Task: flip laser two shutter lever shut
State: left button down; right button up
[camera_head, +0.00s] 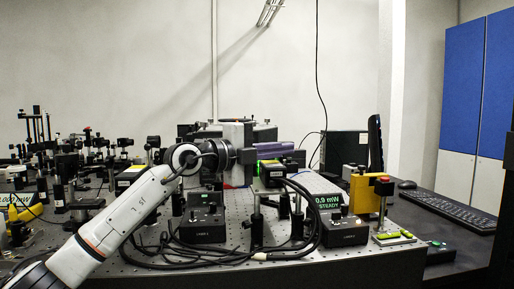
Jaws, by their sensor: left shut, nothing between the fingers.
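A black control box (203,226) stands on the bench left of centre, with small controls on top. Its front label is tiny and seems to read LASER 2; the position of any lever on it is too small to tell. A similar black box (343,230) stands to the right, its label unreadable. My left gripper (248,156) is shut and empty, pointing right above and behind the left box, apart from it. Its fingertips are hard to make out against the dark equipment. My right gripper is out of view.
A display (327,201) reads 0.9 mW STEADY. Black cables (312,225) loop between the boxes. A yellow mount (364,194) with a red top stands at the right, near a keyboard (447,209). Dense optics (85,150) fill the left.

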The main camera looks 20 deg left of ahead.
pick_arm(q)
jog(key=shift+s+d+r, duration=0.1)
jog(key=shift+s+d, duration=0.1)
jog(key=shift+d, duration=0.85)
jog(key=v, duration=1)
jog(key=shift+s+r, duration=0.1)
jog(key=shift+r, duration=0.15)
